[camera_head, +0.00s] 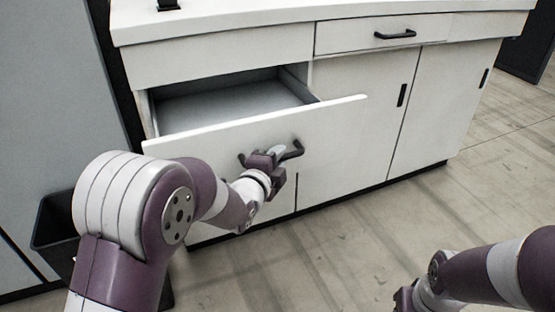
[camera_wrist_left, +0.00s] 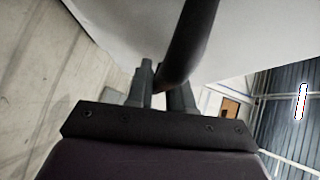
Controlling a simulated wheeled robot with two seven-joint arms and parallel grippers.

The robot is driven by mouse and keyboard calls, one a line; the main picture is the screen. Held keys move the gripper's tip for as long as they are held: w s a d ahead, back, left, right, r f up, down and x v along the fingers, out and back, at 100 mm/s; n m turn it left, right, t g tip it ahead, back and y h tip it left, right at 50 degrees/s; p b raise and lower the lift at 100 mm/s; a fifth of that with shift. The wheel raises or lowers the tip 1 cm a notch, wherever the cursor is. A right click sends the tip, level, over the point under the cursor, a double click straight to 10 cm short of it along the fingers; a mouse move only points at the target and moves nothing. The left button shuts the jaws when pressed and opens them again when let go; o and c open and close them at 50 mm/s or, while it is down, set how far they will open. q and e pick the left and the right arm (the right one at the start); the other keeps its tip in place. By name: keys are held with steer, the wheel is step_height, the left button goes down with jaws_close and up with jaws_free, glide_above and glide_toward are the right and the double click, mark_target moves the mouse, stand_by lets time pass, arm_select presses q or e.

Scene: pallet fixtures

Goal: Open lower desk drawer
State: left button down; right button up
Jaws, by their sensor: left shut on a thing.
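The white desk drawer (camera_head: 240,138) on the left of the desk is pulled part way out, and its grey inside shows empty. It has a dark bar handle (camera_head: 293,151) on its front. My left gripper (camera_head: 278,158) is shut on this handle. In the left wrist view the fingers (camera_wrist_left: 164,92) close around the dark handle (camera_wrist_left: 188,45), with the white drawer front behind. My right gripper (camera_head: 405,297) is at the bottom edge, away from the desk; its fingers are not clear.
The white desk (camera_head: 220,28) has a shut upper drawer (camera_head: 380,34) and shut cupboard doors (camera_head: 365,110) on the right. A black bin (camera_head: 55,222) stands at the lower left, partly behind my left arm. The floor (camera_head: 340,235) in front of the desk is clear.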

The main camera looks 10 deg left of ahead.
arm_select(q)
steer(key=shift+s+d, duration=0.25)
steer(key=shift+s, duration=0.1)
arm_select(e)
steer(key=shift+s+d, duration=0.2)
steer(key=shift+s, duration=0.15)
arm_select(q)
steer(key=c, duration=1.1)
jaws_free()
steer(key=p+v, duration=0.3)
steer(key=v, duration=0.9)
steer(key=shift+s, duration=0.35)
arm_select(e)
step_height(320, 180, up, 3)
steer(key=shift+f, duration=0.1)
